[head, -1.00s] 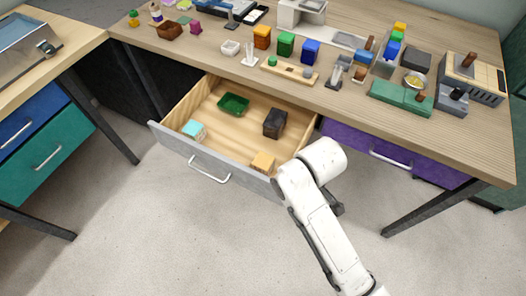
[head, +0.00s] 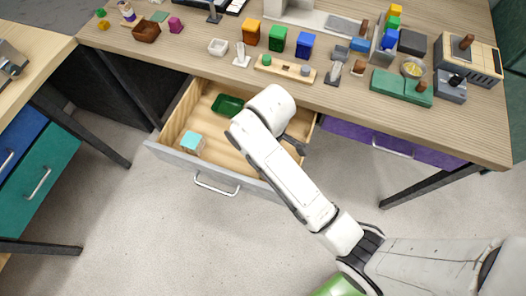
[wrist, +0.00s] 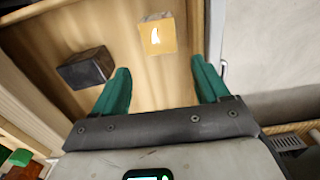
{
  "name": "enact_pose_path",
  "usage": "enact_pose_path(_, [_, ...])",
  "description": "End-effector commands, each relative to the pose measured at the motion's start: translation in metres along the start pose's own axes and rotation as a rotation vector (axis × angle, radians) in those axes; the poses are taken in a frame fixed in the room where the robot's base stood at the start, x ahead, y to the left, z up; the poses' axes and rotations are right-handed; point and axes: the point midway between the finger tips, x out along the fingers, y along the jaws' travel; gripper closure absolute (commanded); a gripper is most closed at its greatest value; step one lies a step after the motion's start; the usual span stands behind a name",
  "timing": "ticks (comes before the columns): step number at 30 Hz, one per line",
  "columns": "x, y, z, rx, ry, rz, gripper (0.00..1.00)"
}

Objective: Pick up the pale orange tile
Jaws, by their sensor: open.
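The pale orange tile (wrist: 157,36) shows in the wrist view as a small block with a white mark on its face. It lies on the wooden floor of the open drawer (head: 166,155). My gripper (wrist: 160,67) is open and empty, with its two green fingers spread. The tile appears beyond the fingertips, roughly in line with the gap between them, not touching either. In the head view my arm covers the tile and most of my gripper.
A dark box (wrist: 87,68) lies in the drawer, left of the tile in the wrist view. A cyan-topped block (head: 193,142) and a green tray (head: 227,104) are also in the drawer. The desk above (head: 180,57) holds many small objects.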

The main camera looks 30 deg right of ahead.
Motion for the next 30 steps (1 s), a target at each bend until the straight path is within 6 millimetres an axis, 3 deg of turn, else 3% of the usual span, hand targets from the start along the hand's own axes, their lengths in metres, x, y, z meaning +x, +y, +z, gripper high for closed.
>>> enact_pose_path(9, [0.045,-0.001,0.001,-0.002,-0.005,-0.002,0.26])
enact_pose_path(17, [0.063,-0.001,0.004,-0.001,-0.005,-0.002,0.26])
enact_pose_path(25, [0.099,0.0,0.008,-0.001,-0.004,-0.002,0.26])
enact_pose_path(30, [0.105,0.0,0.008,-0.001,-0.002,-0.001,0.26])
